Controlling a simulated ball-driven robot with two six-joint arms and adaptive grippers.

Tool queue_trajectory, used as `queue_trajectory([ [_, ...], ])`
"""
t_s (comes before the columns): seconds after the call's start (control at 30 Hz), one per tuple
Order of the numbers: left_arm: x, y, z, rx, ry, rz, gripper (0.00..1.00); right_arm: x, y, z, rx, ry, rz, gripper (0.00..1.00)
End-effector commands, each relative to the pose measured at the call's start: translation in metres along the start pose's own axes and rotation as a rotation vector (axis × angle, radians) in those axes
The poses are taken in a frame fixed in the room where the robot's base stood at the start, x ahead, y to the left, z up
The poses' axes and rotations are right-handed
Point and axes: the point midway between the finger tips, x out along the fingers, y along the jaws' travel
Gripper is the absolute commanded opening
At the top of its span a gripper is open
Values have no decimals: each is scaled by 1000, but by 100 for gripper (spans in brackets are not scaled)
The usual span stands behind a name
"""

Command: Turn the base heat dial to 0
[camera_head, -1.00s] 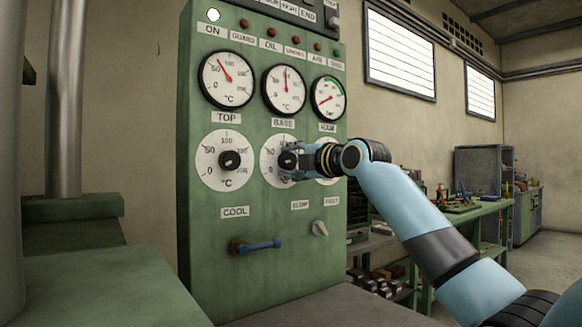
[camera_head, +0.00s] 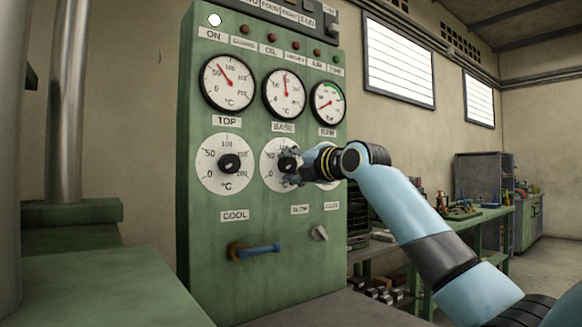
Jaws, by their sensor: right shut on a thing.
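The base heat dial (camera_head: 271,176) is the middle of three white dials on the green panel, below the gauge labelled BASE. Its black knob (camera_head: 287,164) is partly covered by my right gripper (camera_head: 291,167), which reaches in from the right and is shut on the knob. The dial's 0 mark shows at its lower left; which way the knob points is too small to tell. My left gripper is not in view.
The top dial (camera_head: 226,163) with its black knob is to the left; my gripper partly hides the ram dial to the right. A blue lever (camera_head: 262,249) marked COOL and a small switch (camera_head: 319,233) sit below. Three round gauges are above.

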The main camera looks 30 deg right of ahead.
Motion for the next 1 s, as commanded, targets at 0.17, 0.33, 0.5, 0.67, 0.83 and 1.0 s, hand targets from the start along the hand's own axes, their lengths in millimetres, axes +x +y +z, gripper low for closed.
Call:
queue_trajectory([
  [0.17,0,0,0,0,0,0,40,0,-3,-1,0,3,-6,8],
  [0.33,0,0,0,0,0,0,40,0,-2,-1,1,2,-5,57],
  [0.5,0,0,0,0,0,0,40,0,-1,-1,1,1,-3,63],
  [0.67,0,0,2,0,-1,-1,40,-1,-1,0,0,1,-2,63],
  [0.83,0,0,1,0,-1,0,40,-20,-2,1,-4,-1,-2,63],
  [1.0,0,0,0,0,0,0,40,-59,-2,0,-9,1,-5,63],
])
